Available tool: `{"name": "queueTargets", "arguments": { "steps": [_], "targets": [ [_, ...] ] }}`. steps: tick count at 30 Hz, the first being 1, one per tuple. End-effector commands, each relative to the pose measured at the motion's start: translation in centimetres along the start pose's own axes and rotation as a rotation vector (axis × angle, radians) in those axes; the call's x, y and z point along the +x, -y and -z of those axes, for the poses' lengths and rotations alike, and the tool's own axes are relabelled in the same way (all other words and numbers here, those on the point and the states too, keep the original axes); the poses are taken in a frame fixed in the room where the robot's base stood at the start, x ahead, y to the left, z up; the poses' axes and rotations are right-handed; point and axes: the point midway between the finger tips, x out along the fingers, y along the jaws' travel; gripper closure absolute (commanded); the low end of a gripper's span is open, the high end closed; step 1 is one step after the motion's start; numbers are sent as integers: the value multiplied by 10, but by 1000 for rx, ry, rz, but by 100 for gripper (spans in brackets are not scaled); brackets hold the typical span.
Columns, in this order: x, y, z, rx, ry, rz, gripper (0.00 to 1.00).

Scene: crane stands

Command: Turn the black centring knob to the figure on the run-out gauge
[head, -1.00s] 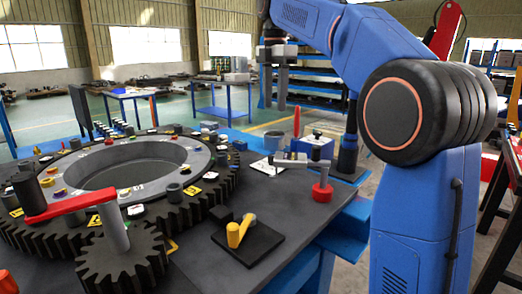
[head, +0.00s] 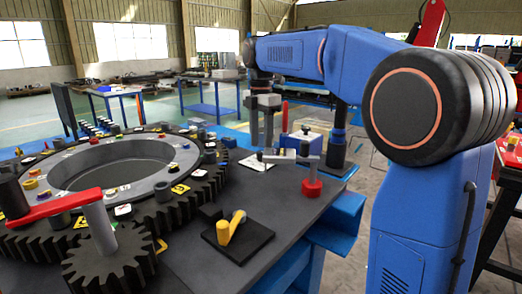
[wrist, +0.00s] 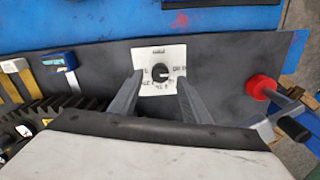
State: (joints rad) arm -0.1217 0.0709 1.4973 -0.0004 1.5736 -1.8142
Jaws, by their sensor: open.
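The black centring knob (wrist: 160,73) sits on a white plate (wrist: 159,53) with small printed figures, too blurred to read. In the wrist view it lies between and beyond the fingertips of my open gripper (wrist: 158,82), which holds nothing. In the head view my gripper (head: 262,143) hangs fingers down above the white plate (head: 254,163); the knob is not clear there. I cannot pick out the run-out gauge or its figure.
A crank with a red base (head: 312,188) stands right of the plate; its red part also shows in the wrist view (wrist: 262,86). A blue box (head: 301,140) is behind it. The big toothed ring (head: 212,190) fills the left. A yellow lever (head: 229,230) stands in front.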

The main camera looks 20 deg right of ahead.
Motion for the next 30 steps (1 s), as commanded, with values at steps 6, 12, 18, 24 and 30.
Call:
{"name": "queueTargets", "arguments": {
  "steps": [6,12,18,24,30],
  "targets": [
    [26,0,0,0,0,1,57],
    [33,0,0,0,0,-1,57],
    [34,0,0,0,0,-1,57],
    [33,0,0,0,0,-1,95],
    [33,0,0,4,0,-1,98]
  ]
}}
